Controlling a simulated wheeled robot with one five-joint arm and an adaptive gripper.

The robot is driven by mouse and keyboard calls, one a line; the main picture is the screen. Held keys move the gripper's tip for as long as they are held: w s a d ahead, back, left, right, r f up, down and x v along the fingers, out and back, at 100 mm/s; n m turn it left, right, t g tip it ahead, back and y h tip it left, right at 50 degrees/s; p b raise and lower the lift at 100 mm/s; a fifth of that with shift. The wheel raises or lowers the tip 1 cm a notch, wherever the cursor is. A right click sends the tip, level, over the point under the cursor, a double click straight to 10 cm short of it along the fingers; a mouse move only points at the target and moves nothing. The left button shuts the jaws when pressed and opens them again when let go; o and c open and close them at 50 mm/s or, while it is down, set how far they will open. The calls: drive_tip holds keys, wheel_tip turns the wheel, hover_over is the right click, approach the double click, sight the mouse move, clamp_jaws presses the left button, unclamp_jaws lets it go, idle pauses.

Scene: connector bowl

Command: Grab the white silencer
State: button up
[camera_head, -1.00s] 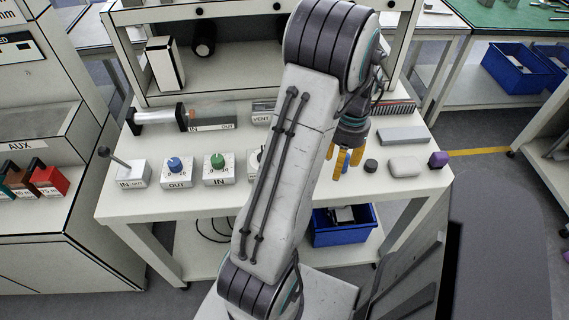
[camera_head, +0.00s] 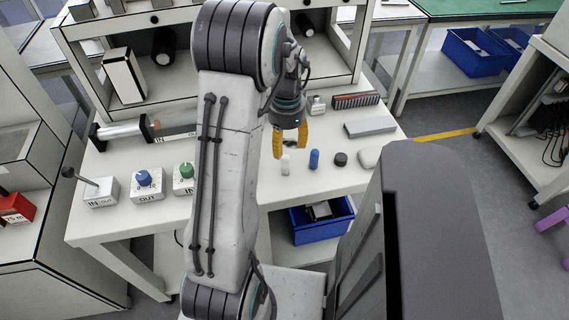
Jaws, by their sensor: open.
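The white silencer looks to be the small white upright cylinder (camera_head: 285,164) on the white workbench (camera_head: 330,190). My gripper (camera_head: 290,148) has yellow fingers pointing down, spread apart and empty. It hangs just above and behind the white cylinder in the picture. I cannot tell the exact height gap. A blue cylinder (camera_head: 314,159) stands just right of the white one.
A dark round piece (camera_head: 340,159) and a white rounded block (camera_head: 369,157) sit farther right. A grey block (camera_head: 370,126) lies behind them. Valve boxes with a blue knob (camera_head: 144,178) and a green knob (camera_head: 186,170) stand left of my arm. A blue bin (camera_head: 321,222) is below.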

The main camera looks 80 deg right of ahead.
sight(285, 156)
drive_tip(key=shift+w+d+f+p, duration=0.1)
drive_tip(key=shift+f+p, duration=0.05)
drive_tip(key=shift+f, duration=1.7)
drive_tip(key=shift+w+f+p, duration=0.1)
drive_tip(key=shift+f+p, duration=0.05)
drive_tip(key=shift+f, duration=1.65)
clamp_jaws()
